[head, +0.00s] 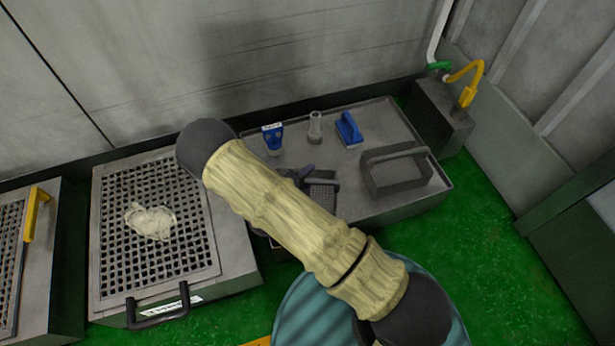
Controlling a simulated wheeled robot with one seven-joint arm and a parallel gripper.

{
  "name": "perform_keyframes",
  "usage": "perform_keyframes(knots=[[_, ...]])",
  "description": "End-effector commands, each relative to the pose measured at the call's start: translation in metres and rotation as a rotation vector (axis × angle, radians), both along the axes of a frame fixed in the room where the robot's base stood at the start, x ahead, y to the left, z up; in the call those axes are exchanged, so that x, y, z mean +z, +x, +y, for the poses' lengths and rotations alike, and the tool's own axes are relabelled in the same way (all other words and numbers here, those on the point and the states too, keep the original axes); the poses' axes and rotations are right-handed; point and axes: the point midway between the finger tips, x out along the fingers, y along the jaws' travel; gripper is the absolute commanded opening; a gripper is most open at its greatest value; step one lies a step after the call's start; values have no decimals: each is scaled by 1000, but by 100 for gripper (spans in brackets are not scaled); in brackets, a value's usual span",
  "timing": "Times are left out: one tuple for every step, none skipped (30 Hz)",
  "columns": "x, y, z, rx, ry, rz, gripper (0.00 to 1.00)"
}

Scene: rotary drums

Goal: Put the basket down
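A dark mesh basket (322,196) shows just past my arm, near the front left of the grey tray table. My arm covers its left part. A small dark piece that looks like part of my gripper (303,175) is at the basket's upper edge. The fingertips are hidden behind my arm, so I cannot tell whether they grip the basket. I also cannot tell whether the basket touches the tray. A second, larger grey mesh basket (397,178) with a raised handle stands upright at the tray's right side.
The grey tray table (432,192) also holds a blue-and-white bottle (272,139), a grey cylinder (315,127) and a blue brush-like item (348,129). A grated box (112,225) with a pale lump (150,221) stands left. A yellow tap (468,92) stands right. Green floor (510,270) is clear.

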Motion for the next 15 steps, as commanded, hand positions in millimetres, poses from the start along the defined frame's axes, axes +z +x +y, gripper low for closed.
perform_keyframes(knots=[[3, -2, 2, 1, 0, 0, 38], [4, -4, 4, 2, 0, 0, 38], [6, -8, 7, 3, 0, 0, 38], [7, -11, 9, 4, 1, 0, 38], [9, -14, 11, 3, 1, 1, 38], [12, -19, 15, 3, 0, 2, 38], [14, -24, 18, 4, 0, 2, 38], [16, -28, 21, 4, 0, 2, 38], [18, -34, 26, 4, 0, 1, 38], [20, -39, 29, 3, -1, 1, 38], [22, -43, 33, 4, 0, 2, 38], [24, -50, 37, 4, 0, 2, 38], [26, -54, 41, 3, 0, 0, 38], [28, -59, 44, 4, 1, 0, 38], [30, -65, 49, 4, 1, 0, 38]])
